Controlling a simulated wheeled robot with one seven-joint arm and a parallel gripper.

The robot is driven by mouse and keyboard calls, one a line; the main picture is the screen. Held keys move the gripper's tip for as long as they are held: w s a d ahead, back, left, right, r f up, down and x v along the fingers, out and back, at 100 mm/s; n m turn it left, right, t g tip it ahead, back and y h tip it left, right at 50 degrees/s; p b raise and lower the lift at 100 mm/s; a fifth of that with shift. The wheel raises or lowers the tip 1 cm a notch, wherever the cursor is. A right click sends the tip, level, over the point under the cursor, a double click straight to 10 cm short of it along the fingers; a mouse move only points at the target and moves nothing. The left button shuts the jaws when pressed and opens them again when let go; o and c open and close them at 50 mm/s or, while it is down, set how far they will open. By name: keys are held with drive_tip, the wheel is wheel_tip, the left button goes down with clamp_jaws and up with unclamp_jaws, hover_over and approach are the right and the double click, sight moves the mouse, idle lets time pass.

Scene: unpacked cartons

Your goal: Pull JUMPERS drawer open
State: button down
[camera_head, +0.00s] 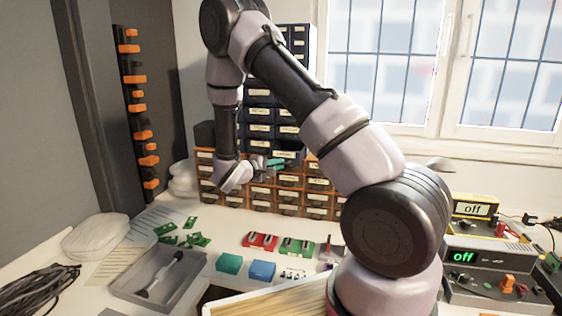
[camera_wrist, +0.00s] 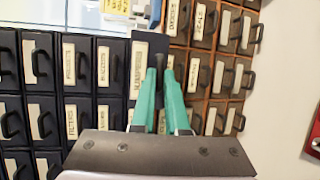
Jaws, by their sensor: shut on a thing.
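The JUMPERS drawer has a dark front with a white label (camera_wrist: 139,68) in the wrist view. Its front looks larger and nearer than those around it, so it stands out from the cabinet. In the head view its front (camera_head: 288,154) juts out at the bottom of the dark drawers. My gripper (camera_wrist: 158,76) has green fingers close together at the drawer's handle, shut on it; the fingers hide most of the handle.
Orange-framed drawers (camera_head: 262,197) lie below the dark ones. Green boards (camera_head: 186,236), a grey tray (camera_head: 158,277), teal (camera_head: 229,263) and blue boxes (camera_head: 262,271) lie on the table. Instruments (camera_head: 478,258) stand at the right. My arm hides part of the cabinet.

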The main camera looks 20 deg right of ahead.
drive_tip(key=shift+a, duration=0.1)
drive_tip(key=c, duration=0.9)
unclamp_jaws()
drive_tip(key=v, duration=1)
drive_tip(key=shift+s+a+r, duration=0.1)
drive_tip(key=shift+s+a, duration=0.15)
drive_tip(key=shift+a, duration=0.1)
